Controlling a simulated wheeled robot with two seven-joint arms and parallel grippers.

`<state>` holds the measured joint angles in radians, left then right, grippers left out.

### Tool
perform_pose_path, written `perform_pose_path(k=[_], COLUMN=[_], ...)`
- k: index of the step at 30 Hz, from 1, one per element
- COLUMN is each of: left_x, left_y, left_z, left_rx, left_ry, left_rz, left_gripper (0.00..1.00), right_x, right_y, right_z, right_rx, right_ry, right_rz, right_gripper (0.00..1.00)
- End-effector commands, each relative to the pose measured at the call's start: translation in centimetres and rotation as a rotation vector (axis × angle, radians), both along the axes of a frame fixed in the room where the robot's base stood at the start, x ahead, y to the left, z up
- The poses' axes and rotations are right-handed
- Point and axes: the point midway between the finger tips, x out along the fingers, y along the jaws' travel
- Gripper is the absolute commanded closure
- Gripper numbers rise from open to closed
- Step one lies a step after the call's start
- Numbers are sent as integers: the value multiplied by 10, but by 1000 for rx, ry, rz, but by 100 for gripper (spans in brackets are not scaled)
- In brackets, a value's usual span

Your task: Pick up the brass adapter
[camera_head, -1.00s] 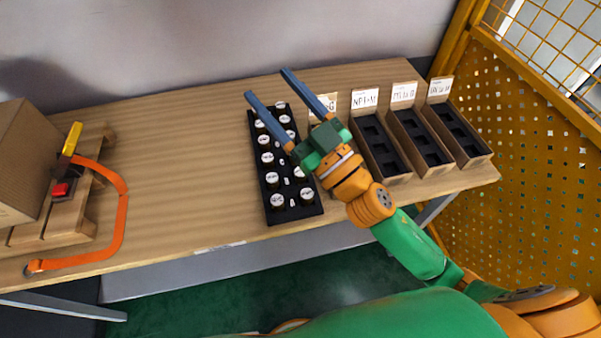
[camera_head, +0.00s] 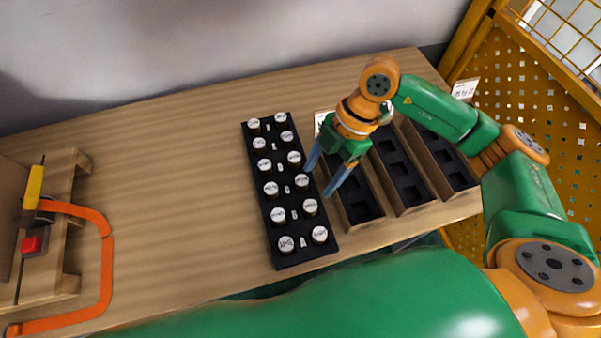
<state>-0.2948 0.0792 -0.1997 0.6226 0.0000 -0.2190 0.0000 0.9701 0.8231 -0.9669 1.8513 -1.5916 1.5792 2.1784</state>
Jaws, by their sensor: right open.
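A black tray (camera_head: 293,259) on the wooden table holds several small round adapters with white labelled tops in two columns. One of them (camera_head: 302,182) stands in the right column, close to my right gripper. The tops hide the bodies, so I cannot tell which adapter is brass. My left gripper is not in view.
Wooden bins with black inserts (camera_head: 404,190) stand right of the tray, with label cards behind them, partly hidden by my right arm. At left are a wooden pallet (camera_head: 68,200), an orange curved handle (camera_head: 107,262) and a red button (camera_head: 32,245). The table between is clear.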

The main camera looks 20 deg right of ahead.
Motion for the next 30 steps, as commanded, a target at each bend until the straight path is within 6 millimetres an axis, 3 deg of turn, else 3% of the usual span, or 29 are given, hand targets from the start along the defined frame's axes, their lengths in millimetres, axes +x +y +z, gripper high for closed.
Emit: perform_pose_path(k=[5, 10, 13, 20, 21, 28, 30], left_x=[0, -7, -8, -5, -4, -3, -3], left_y=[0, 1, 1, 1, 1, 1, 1], left_z=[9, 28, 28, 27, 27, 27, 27], left_rx=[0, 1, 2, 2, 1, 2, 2], left_ry=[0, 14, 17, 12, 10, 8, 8], left_rz=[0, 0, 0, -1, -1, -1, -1], left_gripper=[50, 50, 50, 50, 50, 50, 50], right_x=[-4, -15, -16, -17, -17, -17, -17], right_y=[4, 12, 18, 20, 20, 20, 20], right_z=[-13, -41, -59, -67, -67, -66, -66], right_rx=[-7, -5, -3, -4, -4, -3, -2], right_ry=[7, 8, 4, 1, 1, 0, 1], right_rz=[-2, -1, 0, 0, 0, 0, 0], right_gripper=[31, 31, 31, 31, 33, 95, 100])
